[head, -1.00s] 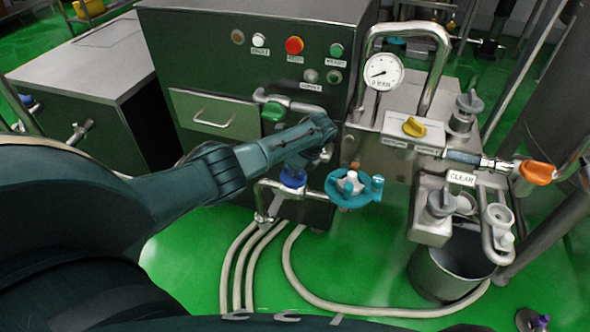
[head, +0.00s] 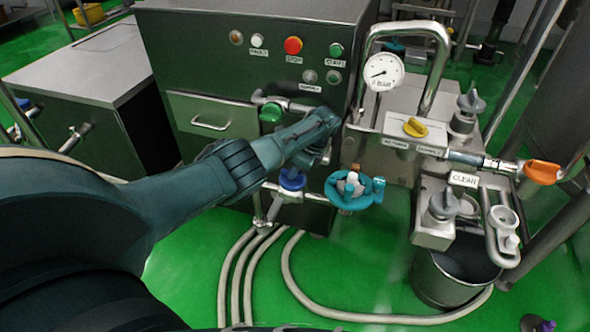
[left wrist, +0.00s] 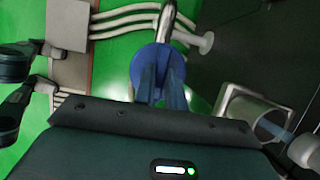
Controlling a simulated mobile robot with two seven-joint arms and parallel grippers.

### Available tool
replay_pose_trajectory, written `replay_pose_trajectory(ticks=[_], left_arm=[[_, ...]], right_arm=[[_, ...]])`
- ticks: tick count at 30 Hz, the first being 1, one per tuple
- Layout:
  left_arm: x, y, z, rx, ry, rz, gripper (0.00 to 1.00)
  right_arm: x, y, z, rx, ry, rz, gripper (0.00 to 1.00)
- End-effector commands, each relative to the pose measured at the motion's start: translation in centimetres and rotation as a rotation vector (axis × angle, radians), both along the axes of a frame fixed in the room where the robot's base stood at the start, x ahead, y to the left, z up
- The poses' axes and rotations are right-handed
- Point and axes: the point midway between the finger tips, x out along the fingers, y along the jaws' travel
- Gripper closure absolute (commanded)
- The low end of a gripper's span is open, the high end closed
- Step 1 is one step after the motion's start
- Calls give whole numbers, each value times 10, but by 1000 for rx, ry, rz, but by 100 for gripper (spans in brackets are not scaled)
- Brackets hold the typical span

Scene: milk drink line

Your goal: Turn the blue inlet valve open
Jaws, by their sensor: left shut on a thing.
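The blue inlet valve (head: 292,181) is a round blue knob on a metal pipe at the lower front of the dark cabinet. My left gripper (head: 298,167) reaches it from above and hides part of its top. In the left wrist view the blue knob (left wrist: 146,62) lies under the two fingers of my left gripper (left wrist: 160,80), which are shut on it. The knob's turning angle cannot be read.
A teal handwheel (head: 371,194) stands close to the right of the blue valve. A green knob (head: 270,112) is above it on the cabinet (head: 205,60). Pale hoses (head: 290,275) run over the green floor below. A metal bucket (head: 430,278) stands at the right.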

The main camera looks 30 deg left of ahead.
Motion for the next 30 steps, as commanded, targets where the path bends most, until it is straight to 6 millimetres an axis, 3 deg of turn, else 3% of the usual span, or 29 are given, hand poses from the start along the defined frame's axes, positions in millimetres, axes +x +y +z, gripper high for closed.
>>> replay_pose_trajectory(ticks=[3,4,12,22,30], left_arm=[[-1,1,0,2,2,5,100],[-1,1,0,2,2,5,87],[0,1,0,1,1,1,66],[1,-2,8,-1,-1,0,66],[6,-21,58,-1,-4,-2,66]], right_arm=[[0,0,-1,-1,2,-1,64],[-1,0,-1,-1,3,0,64],[-1,0,-4,-3,9,1,64],[-2,0,0,-6,8,1,64],[-3,-2,12,-37,12,7,64]])
